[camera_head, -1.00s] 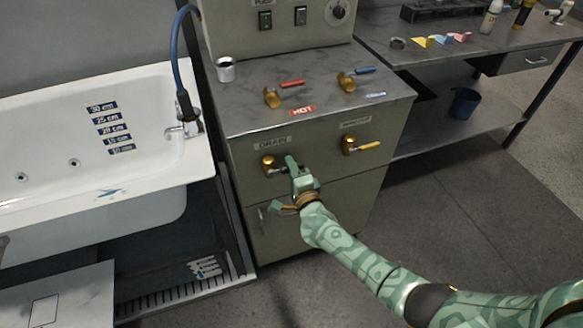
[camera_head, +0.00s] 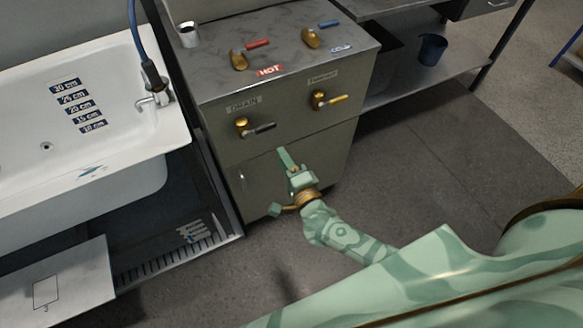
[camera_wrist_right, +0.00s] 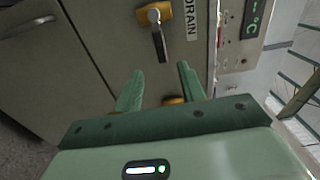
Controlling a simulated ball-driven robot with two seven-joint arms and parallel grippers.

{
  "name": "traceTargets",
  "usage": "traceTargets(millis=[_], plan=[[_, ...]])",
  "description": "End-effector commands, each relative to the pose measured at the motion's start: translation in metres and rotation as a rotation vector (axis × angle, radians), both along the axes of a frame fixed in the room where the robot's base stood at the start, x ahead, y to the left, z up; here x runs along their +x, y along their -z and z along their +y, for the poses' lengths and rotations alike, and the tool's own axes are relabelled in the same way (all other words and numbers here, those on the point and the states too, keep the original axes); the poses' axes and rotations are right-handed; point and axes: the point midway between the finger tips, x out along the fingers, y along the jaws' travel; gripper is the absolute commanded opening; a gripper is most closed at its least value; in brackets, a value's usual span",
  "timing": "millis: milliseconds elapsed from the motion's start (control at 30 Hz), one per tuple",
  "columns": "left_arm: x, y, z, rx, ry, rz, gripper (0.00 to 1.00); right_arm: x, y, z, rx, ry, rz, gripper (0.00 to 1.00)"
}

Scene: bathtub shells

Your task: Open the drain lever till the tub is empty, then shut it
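The drain lever (camera_head: 260,129) has a dark handle on a brass valve, under the DRAIN label on the grey cabinet front. Its handle points right, roughly level. The wrist view also shows the lever (camera_wrist_right: 160,45), just beyond the fingertips. My right gripper (camera_head: 279,183) is open and empty, below the lever and apart from it. Its two spread fingers show in the wrist view (camera_wrist_right: 160,82). The white tub (camera_head: 125,165) stands at left with a depth scale (camera_head: 78,104) inside. My left gripper is out of view.
A yellow-handled lever (camera_head: 330,100) is on the same front, to the right. Red (camera_head: 255,44) and blue (camera_head: 328,24) handled valves and a metal cup (camera_head: 188,35) are on top. A cabinet door handle (camera_head: 241,178) is left of my right gripper. Open floor lies right.

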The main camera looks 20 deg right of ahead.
Motion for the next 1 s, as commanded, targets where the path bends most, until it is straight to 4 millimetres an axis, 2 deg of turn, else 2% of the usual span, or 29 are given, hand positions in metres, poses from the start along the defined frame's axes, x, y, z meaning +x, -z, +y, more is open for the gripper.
traceTargets(millis=[100, 267, 867, 933, 967, 1000], plan=[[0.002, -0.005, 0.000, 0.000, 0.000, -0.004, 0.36, -0.021, -0.001, -0.001, -0.001, -0.001, 0.001, 0.40], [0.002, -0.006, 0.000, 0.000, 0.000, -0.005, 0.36, -0.033, 0.000, -0.001, 0.000, 0.001, 0.000, 0.40], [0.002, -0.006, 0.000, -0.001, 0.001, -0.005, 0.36, -0.035, 0.001, -0.001, -0.013, -0.001, 0.001, 0.40], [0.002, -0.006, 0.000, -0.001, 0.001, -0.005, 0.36, -0.035, 0.005, 0.006, -0.107, -0.041, 0.017, 0.40], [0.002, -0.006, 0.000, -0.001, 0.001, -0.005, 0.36, -0.038, 0.014, 0.011, -0.192, -0.080, 0.038, 0.40], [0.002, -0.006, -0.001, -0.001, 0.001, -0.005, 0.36, -0.043, 0.034, 0.015, -0.332, -0.137, 0.079, 0.40]])
